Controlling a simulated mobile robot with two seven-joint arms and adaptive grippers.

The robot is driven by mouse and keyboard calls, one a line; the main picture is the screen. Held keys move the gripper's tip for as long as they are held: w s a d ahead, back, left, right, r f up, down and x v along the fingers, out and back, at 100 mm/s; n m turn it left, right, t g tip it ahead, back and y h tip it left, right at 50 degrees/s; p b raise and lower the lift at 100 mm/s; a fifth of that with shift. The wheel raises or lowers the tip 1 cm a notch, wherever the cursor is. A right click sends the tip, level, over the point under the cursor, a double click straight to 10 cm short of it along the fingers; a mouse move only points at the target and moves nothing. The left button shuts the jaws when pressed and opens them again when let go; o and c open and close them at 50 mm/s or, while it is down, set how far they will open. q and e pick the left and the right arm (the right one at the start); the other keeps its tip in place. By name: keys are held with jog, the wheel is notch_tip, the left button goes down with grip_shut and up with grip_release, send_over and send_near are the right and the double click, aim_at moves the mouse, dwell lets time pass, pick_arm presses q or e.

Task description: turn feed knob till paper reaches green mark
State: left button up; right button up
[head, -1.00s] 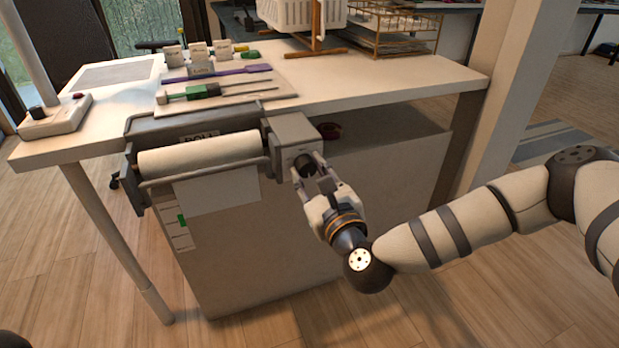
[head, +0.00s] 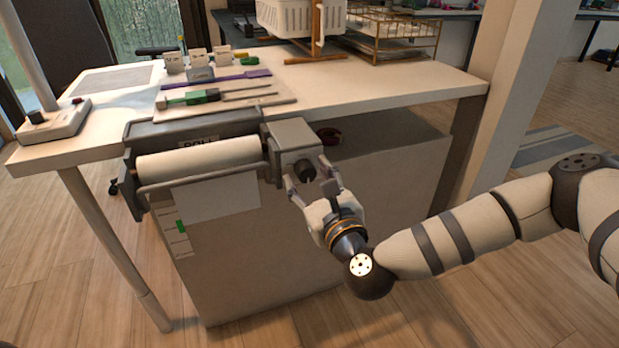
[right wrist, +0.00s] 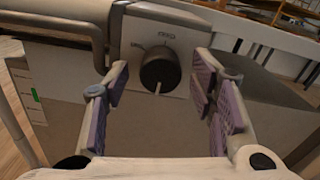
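The dark round feed knob (right wrist: 160,70) is on the front of a grey box at the right end of the roll holder. Its white pointer line points down in the right wrist view. It also shows in the head view (head: 305,169). My right gripper (right wrist: 158,88) is open, with one padded finger on each side of the knob and gaps between. White paper (head: 217,196) hangs from the roll (head: 200,157). The green mark (head: 181,226) is on a pale label strip left of the paper; the paper's lower edge is near the mark's height. My left gripper is out of view.
The table (head: 380,88) above holds a board with tools (head: 225,97), a white basket (head: 290,17) and a wire rack (head: 395,35). A control box with a dark knob (head: 55,123) stands at the left. A pillar (head: 515,90) stands right of the table.

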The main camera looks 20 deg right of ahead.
jog(key=s, duration=1.2)
jog(key=shift+d, duration=0.25)
jog(key=shift+r, duration=0.1)
